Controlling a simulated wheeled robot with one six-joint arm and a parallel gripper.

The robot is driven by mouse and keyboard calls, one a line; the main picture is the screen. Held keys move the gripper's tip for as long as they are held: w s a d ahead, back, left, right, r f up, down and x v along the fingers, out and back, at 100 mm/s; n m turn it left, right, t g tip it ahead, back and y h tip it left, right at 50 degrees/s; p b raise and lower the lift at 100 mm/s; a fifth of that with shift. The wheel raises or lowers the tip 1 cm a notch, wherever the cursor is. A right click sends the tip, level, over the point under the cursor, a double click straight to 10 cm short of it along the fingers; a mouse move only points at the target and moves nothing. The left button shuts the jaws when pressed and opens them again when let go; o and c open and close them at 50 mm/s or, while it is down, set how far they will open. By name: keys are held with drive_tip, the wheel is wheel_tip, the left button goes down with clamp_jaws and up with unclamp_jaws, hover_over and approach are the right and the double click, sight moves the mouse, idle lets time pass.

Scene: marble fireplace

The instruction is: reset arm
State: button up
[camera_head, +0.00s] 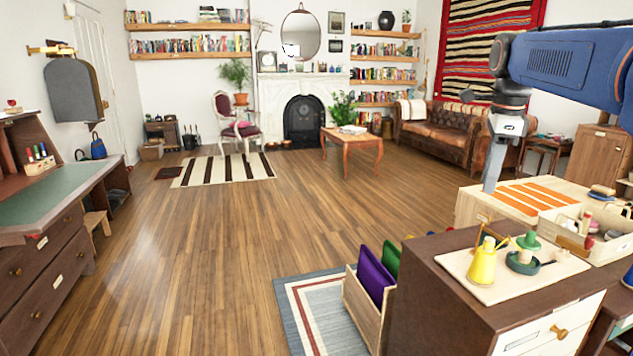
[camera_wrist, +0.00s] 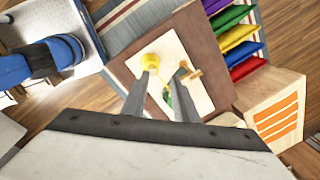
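My gripper (camera_head: 492,180) hangs from the raised blue arm at the right of the head view, pointing down above the brown cabinet and near the orange-striped wooden box. In the wrist view my gripper (camera_wrist: 167,68) shows two grey fingers apart, with nothing between them. Past the fingertips lies a pale board (camera_wrist: 182,48) on the cabinet top. A yellow cone-shaped item (camera_wrist: 150,60) is on it near the left finger, and a green item (camera_wrist: 168,98) is partly hidden between the fingers.
The brown cabinet (camera_head: 450,290) carries the pale board, the yellow item (camera_head: 482,265) and a green item with a dark dish (camera_head: 525,258). The wooden box with orange stripes (camera_head: 520,198) and a tray of small items (camera_head: 590,235) stand beside it. Open wooden floor (camera_head: 230,230) lies left.

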drive_tip(key=s+a+f+n+t, duration=0.1)
drive_tip(key=s+a+f+n, duration=0.4)
drive_tip(key=s+f+n, duration=0.6)
drive_tip(key=s+a+f+n+t, duration=0.2)
drive_tip(key=s+a+f+n, duration=0.3)
drive_tip(key=s+f+n, duration=0.6)
drive_tip(key=s+f, duration=0.3)
drive_tip(key=s, duration=0.2)
drive_tip(key=shift+f+n, duration=0.15)
drive_tip(key=shift+n, duration=0.25)
drive_tip(key=shift+s+a, duration=0.1)
